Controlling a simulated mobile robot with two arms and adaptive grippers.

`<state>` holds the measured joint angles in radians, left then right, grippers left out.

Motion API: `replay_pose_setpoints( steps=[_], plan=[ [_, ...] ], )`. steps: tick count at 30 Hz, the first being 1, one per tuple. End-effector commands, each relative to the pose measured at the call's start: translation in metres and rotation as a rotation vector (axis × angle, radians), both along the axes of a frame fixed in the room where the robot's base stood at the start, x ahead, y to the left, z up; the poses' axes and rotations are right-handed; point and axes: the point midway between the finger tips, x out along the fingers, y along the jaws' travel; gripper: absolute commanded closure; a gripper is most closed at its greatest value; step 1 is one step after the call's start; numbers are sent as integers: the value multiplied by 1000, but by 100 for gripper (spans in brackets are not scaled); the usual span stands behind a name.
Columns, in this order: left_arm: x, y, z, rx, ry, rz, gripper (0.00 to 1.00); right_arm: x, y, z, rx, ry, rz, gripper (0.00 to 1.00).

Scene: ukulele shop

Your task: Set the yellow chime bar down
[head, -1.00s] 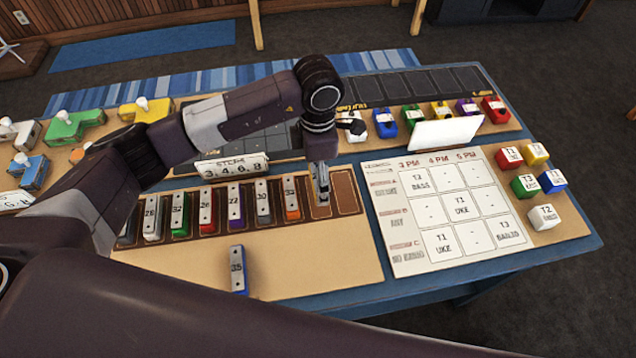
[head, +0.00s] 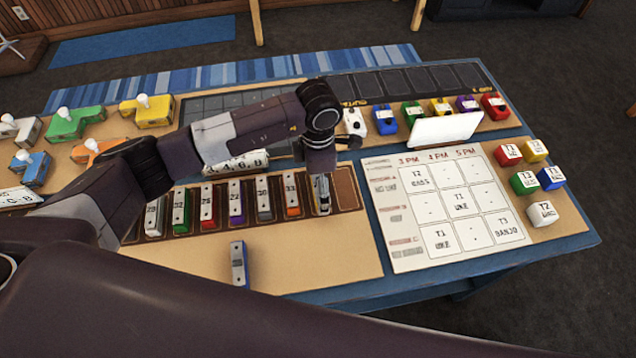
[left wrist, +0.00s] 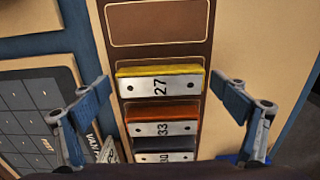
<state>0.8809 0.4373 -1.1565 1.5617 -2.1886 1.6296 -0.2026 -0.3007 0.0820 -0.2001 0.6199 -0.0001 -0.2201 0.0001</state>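The yellow chime bar (left wrist: 160,84), marked 27, lies in a slot of the brown rack (left wrist: 196,48) in the left wrist view, beside the orange bar (left wrist: 163,122) marked 33. My left gripper (left wrist: 168,97) is open, its fingers spread wide on both sides of the bar with gaps between. In the head view my left gripper (head: 322,192) is over the right part of the rack (head: 346,187) and mostly hides the yellow bar. One empty slot shows to its right. My right gripper is not in view.
A blue bar (head: 239,264) lies alone on the board in front of the rack. Several other bars fill the rack to the left. A lesson grid (head: 450,210) and lettered cubes (head: 524,183) are on the right. A white card (head: 447,129) stands behind the grid.

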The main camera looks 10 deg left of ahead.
Motion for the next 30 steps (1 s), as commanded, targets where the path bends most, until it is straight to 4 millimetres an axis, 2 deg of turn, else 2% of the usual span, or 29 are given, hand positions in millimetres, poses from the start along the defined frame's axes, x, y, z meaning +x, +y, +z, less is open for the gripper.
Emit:
replay_pose_setpoints(
  steps=[8,12,13,17,24,30],
  plan=[
    [0,0,0,1,0,0,5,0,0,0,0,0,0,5],
    [0,0,6,0,0,1,5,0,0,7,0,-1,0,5],
    [1,0,8,0,-2,0,5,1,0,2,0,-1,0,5],
    [2,0,30,-1,-6,-1,5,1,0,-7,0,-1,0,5],
    [2,0,83,0,-5,0,5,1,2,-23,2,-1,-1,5],
    [1,0,113,1,-2,1,5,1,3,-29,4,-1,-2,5]
  ],
)
